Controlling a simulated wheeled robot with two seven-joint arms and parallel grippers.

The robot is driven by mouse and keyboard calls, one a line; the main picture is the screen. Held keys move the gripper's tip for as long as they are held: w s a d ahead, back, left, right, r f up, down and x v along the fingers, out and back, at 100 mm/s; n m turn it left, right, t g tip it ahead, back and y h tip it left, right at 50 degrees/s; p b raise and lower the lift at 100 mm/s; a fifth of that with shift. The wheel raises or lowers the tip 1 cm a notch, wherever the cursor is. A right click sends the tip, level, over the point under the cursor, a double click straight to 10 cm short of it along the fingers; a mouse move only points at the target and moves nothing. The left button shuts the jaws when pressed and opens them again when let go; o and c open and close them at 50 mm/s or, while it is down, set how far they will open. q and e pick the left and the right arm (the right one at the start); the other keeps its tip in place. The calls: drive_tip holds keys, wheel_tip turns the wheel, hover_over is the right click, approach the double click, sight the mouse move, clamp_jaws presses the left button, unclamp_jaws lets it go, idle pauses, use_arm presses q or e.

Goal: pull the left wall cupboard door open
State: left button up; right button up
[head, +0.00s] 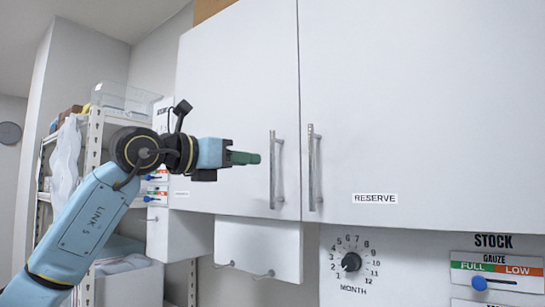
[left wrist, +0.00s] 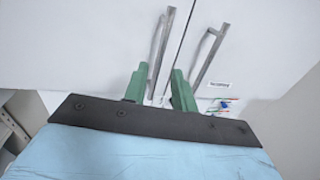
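The left wall cupboard door (head: 237,110) is white and shut, flush with the door to its right. Its upright metal bar handle (head: 273,170) is near its right edge. My left gripper (head: 257,158) is level with the handle's upper half, just left of it in the head view, with a small gap in the picture. In the left wrist view, the green fingers of my left gripper (left wrist: 160,70) are apart, and the left door's handle (left wrist: 165,45) shows between and beyond them. Nothing is held. I cannot tell the exact depth to the handle. My right gripper is not in view.
The right door (head: 420,100), labelled RESERVE, has its own handle (head: 314,168) close beside the left one. A month dial (head: 351,262) and a stock slider panel (head: 497,270) are below. A shelf rack (head: 95,150) with boxes and bags stands at left.

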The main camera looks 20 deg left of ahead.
sight(272, 162)
use_arm(q)
drive_tip(key=shift+p+x, duration=1.4)
drive_tip(key=shift+x, duration=2.7)
clamp_jaws()
